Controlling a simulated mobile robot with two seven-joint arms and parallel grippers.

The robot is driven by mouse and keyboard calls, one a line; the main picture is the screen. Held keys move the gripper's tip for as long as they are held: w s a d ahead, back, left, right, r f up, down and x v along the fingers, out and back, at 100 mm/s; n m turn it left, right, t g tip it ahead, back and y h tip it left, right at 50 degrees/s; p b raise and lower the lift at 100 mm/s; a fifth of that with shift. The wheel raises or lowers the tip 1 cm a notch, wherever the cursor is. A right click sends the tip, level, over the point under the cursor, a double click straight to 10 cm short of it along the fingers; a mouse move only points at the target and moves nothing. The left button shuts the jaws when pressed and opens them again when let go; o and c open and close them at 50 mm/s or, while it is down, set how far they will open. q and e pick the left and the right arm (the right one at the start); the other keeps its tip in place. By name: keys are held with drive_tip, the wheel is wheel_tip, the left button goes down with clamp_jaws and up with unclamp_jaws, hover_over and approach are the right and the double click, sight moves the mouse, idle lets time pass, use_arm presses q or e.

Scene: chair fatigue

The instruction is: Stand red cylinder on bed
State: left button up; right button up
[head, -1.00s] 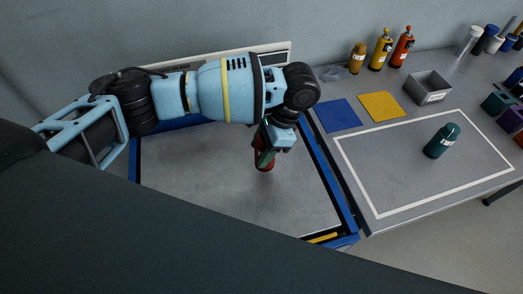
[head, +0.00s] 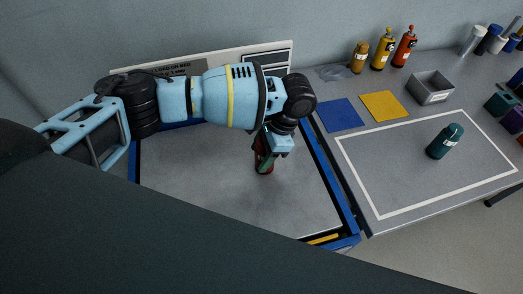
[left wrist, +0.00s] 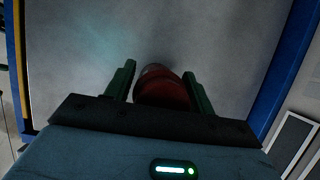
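The red cylinder (head: 265,166) is over the grey bed (head: 210,170) inside the blue frame, right of the bed's middle. It looks roughly upright, with its lower end at or very near the bed surface. My left gripper (head: 265,153) is at the cylinder, partly hiding it. In the left wrist view the cylinder (left wrist: 163,88) lies between the two green fingers (left wrist: 159,85). The fingers are close along both its sides; whether they press on it cannot be made out. My right gripper is not in view.
A bench on the right holds a teal bottle (head: 445,141) in a white outline, a blue square (head: 340,114), a yellow square (head: 384,105), a grey box (head: 430,88) and several bottles. The bed's blue rail (head: 330,180) is right of the cylinder. Bed space left of it is clear.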

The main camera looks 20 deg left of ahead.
use_arm(q)
drive_tip(key=shift+o, duration=1.3)
drive_tip(key=shift+r, duration=0.15)
drive_tip(key=shift+d+r, duration=0.1)
drive_tip(key=shift+r, duration=0.2)
drive_tip(key=v, duration=1.1)
drive_tip(key=shift+r, duration=0.25)
drive_tip(key=shift+f, duration=0.1)
